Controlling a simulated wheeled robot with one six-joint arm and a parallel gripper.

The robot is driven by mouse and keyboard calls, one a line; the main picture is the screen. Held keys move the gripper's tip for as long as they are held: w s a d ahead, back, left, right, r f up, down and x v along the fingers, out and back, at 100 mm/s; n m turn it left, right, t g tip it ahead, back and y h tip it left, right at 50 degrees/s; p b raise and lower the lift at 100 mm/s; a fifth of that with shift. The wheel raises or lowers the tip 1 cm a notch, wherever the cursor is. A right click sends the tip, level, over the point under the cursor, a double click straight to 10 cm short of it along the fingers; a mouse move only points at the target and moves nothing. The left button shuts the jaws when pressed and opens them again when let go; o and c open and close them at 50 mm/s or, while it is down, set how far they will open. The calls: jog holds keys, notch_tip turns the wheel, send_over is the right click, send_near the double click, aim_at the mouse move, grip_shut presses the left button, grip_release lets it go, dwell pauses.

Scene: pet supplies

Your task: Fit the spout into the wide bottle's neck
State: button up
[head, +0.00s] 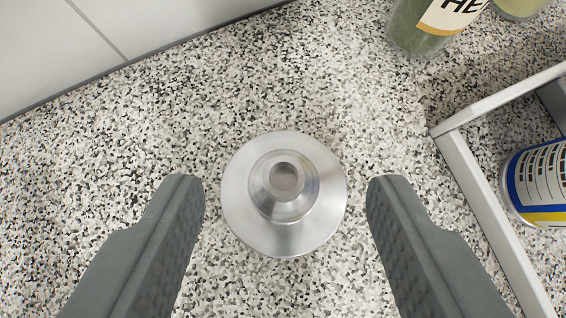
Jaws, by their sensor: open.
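A round shiny metal piece (240,205) with a wide flange and a narrower raised neck stands on the speckled counter, seen from above. It looks like the spout. My gripper (285,190) is open, with one dark grey finger on each side of the metal piece and a gap on both sides. Nothing is between the fingertips touching them. A green bottle (408,35) with a cream label stands at the top right, cut off by the frame edge. I cannot tell whether it is the wide bottle; its neck is out of view.
A light metal frame or rack (480,205) stands at the right, with a blue, white and yellow can (545,180) inside it. Another greenish container (520,6) is cut off at the top right. A white tiled wall (60,50) borders the counter (100,190) at the upper left.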

aim_at(283, 200)
jog(key=x, duration=0.3)
jog(key=shift+w+f, duration=0.2)
jog(key=shift+c, duration=0.4)
grip_shut()
